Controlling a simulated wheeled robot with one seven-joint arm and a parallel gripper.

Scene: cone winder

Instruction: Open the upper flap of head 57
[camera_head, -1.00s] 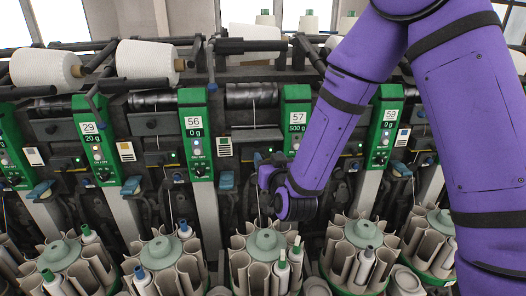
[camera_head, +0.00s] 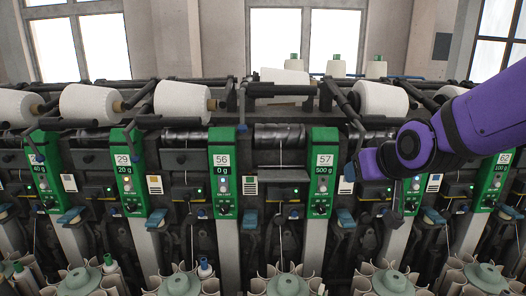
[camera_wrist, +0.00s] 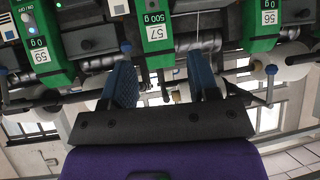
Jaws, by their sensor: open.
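Head 57's green panel (camera_head: 322,172) stands right of centre in the head view, reading 57 and 500 g. It shows upside down in the wrist view (camera_wrist: 155,28). A dark grey plate (camera_head: 283,173) juts out to the left of this panel, below a dark roller; I take it for the upper flap but cannot confirm this. I see no contact with the flap.
Neighbouring panel 56 (camera_head: 222,172) stands to the left. White yarn cones (camera_head: 183,101) and dark bars line the top. Round holders with tubes (camera_head: 288,284) stand along the bottom. The space before the grey plate looks clear.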

